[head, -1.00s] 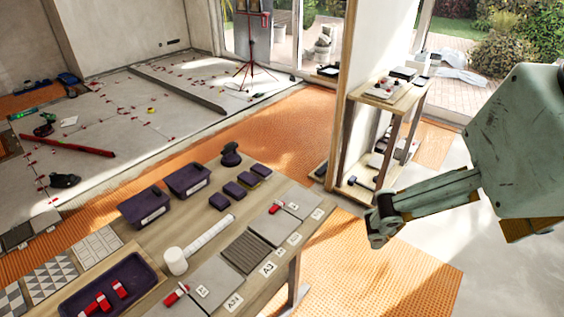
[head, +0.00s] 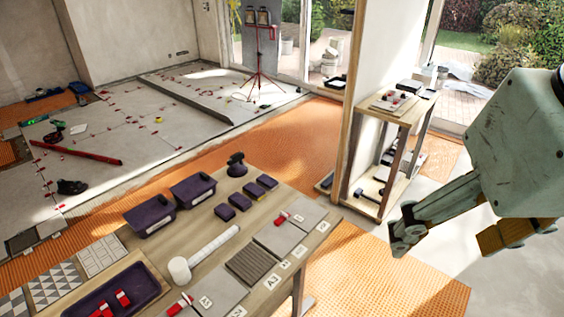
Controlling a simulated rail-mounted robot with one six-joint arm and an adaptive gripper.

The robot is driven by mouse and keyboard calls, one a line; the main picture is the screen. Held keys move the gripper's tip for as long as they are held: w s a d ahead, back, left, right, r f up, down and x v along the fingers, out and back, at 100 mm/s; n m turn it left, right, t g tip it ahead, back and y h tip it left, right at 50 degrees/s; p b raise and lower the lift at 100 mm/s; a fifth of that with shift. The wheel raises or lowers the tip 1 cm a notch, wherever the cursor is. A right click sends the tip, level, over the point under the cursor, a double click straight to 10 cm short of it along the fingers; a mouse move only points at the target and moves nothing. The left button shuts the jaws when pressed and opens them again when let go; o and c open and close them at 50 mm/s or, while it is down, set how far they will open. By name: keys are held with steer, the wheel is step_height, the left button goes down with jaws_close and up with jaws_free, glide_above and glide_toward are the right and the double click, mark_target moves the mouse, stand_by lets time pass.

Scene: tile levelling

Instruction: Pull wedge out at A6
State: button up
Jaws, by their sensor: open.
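A red wedge (head: 283,218) sits at a joint on the grey tiles (head: 277,238) at the right end of the wooden workbench. Another red wedge (head: 178,305) lies at a grey tile near the bench's front edge. Small white label cards, one reading A3 (head: 271,281), line the front of the tiles. The other labels are too small to read surely, so I cannot tell which is A6. My gripper (head: 408,231) hangs in the air at the right, well apart from both wedges. It is open, with nothing seen in it.
A dark tray (head: 150,283) with red wedges, two purple boxes (head: 150,214), a white roll (head: 180,270) and purple blocks (head: 242,199) crowd the bench. A wooden shelf (head: 395,110) stands behind it. Orange matting (head: 420,285) lies clear on the floor at right.

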steer(key=shift+m, duration=0.4)
steer(key=w, duration=0.4)
steer(key=w+a, duration=0.1)
steer(key=w, duration=0.1)
steer(key=shift+r, duration=0.15)
steer(key=c, duration=1.3)
steer(key=m+g+b, duration=0.4)
steer(key=m+b, duration=0.1)
steer(key=m, duration=0.2)
glide_above(278, 221)
step_height(278, 221, down, 38)
steer(key=shift+r, duration=0.1)
steer(key=shift+f+b, duration=1.5)
steer(key=shift+f, duration=5.4)
